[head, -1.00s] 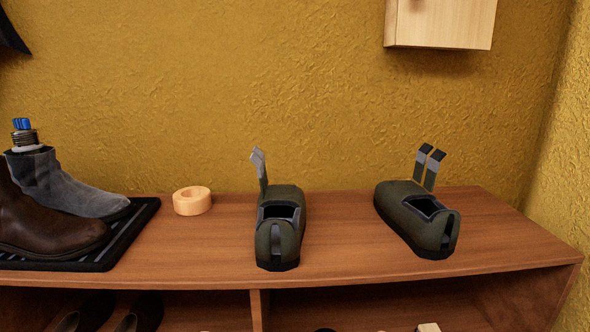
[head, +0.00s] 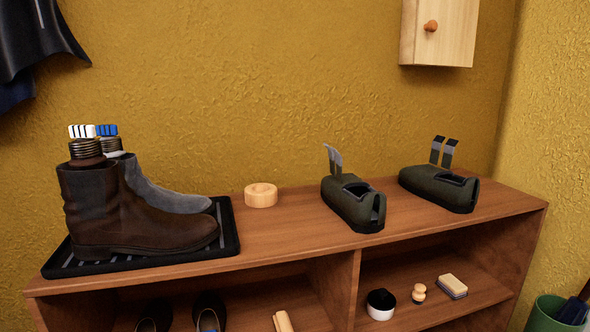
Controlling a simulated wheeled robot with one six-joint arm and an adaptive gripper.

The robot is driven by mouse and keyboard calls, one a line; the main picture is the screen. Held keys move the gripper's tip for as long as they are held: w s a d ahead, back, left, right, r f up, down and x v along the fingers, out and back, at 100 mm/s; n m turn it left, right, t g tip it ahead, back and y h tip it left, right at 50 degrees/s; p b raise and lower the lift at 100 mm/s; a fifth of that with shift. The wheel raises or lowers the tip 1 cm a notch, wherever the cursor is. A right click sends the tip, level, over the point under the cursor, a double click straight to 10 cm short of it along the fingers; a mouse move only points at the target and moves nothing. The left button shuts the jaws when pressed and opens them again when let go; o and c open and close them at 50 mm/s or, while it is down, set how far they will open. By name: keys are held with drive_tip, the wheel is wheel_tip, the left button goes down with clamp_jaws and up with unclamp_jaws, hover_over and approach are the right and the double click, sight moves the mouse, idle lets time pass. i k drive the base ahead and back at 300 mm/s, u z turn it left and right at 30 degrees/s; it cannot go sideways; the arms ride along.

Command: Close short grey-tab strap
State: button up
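Two dark green shoes stand on top of the wooden shelf unit (head: 285,238), to the right of its middle. The left shoe (head: 350,203) has grey straps (head: 333,160) standing up and bent over at the top. The right shoe (head: 440,187) has two upright dark straps with grey parts (head: 443,152). The straps on both shoes stand open, away from the shoe openings. I cannot tell which strap is the short grey-tab one. My gripper is not in view.
A brown boot (head: 140,215) and a grey boot behind it stand on a black tray (head: 228,228) at the left. A wooden ring (head: 261,195) lies between boots and shoes. A wall cabinet (head: 437,35) hangs above; a green bin (head: 545,315) stands lower right.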

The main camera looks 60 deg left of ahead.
sight(331, 154)
drive_tip(key=u, duration=2.25)
drive_tip(key=i, duration=0.45)
drive_tip(key=u, duration=1.85)
drive_tip(key=i, duration=1.05)
drive_tip(key=z, duration=2.8)
